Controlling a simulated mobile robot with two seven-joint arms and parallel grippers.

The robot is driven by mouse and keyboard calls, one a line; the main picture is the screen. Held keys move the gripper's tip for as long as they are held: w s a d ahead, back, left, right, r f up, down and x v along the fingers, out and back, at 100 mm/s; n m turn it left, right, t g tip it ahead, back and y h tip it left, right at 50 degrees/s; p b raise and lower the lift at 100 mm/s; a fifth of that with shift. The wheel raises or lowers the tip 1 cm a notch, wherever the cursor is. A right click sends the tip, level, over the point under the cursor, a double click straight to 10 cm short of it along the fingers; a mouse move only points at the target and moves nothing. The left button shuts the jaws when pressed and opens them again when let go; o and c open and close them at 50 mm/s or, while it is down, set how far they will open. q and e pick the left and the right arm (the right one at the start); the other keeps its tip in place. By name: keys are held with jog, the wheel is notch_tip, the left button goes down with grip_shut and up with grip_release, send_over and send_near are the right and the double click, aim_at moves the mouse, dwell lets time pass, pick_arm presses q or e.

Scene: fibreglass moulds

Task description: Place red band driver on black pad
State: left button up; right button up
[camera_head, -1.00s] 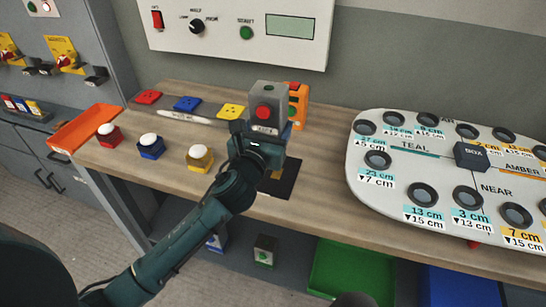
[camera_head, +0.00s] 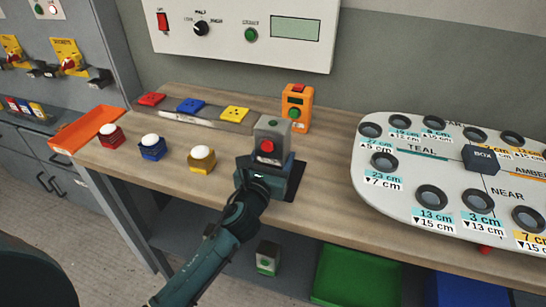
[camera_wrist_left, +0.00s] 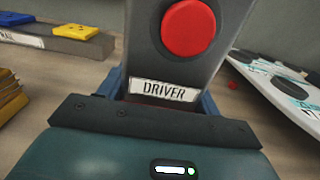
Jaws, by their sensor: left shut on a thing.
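The driver (camera_head: 271,138) is a grey block with a red round button and a "DRIVER" label; it also fills the upper middle of the left wrist view (camera_wrist_left: 188,60). No separate red band can be made out. My left gripper (camera_head: 267,165) is shut on its lower part and holds it roughly upright over the table. The black pad (camera_head: 295,186) lies under and beside the gripper, with only its right part showing. Whether the driver touches the pad is hidden by the gripper. My right gripper is not in view.
An orange device (camera_head: 297,106) stands just behind the driver. Yellow (camera_head: 202,160), blue (camera_head: 153,148) and red (camera_head: 111,136) button blocks stand to the left, near an orange tray (camera_head: 66,138). A white board with round holes (camera_head: 400,196) lies to the right.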

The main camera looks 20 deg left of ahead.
pick_arm(q)
jog(key=o, duration=1.2)
jog(key=shift+r+p, duration=0.3)
jog(key=shift+p, duration=0.05)
jog(key=s, duration=0.5)
jog(key=s+b, duration=0.1)
jog(key=s, duration=0.5)
jog(key=shift+s+a+f, duration=0.2)
jog(key=shift+s, duration=0.3)
